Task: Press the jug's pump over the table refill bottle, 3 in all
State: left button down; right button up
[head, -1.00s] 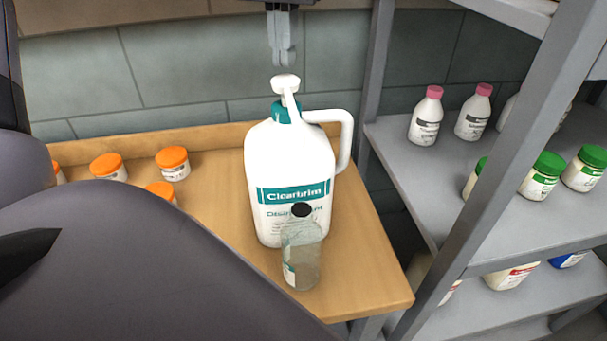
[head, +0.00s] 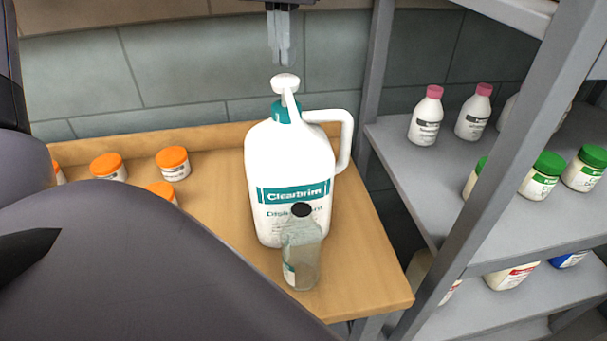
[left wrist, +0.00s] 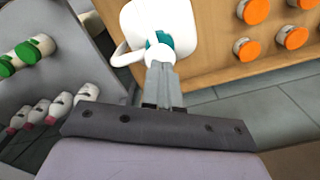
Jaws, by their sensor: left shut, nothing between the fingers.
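The white jug (head: 290,180) with a teal label and a handle on its right stands upright on the wooden table. Its white pump head (head: 285,82) sits on a teal collar and also shows in the left wrist view (left wrist: 246,50). The clear refill bottle (head: 301,258), with a dark top, stands close in front of the jug, hiding part of its label. My left gripper (head: 282,62) is shut and empty, just above the pump head with a small gap in the head view. Its fingers also show in the left wrist view (left wrist: 161,66). My right gripper is not in view.
Several orange-lidded jars (head: 173,164) stand on the table (head: 365,285) left of the jug. A grey shelf (head: 400,160) with pink-capped bottles (head: 427,115) and green-lidded jars (head: 540,175) stands to the right. A tiled wall is behind.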

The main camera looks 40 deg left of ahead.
aim_at(285, 78)
pick_arm(q)
jog(key=shift+f, duration=0.15)
dwell(0.5)
jog(key=shift+f+b, duration=0.95)
jog(key=shift+f, duration=0.7)
jog(key=shift+r+p, duration=0.95)
jog(key=shift+p, duration=0.15)
jog(key=shift+r+p, duration=0.55)
jog(key=shift+r, duration=0.25)
jog(key=shift+f, duration=0.2)
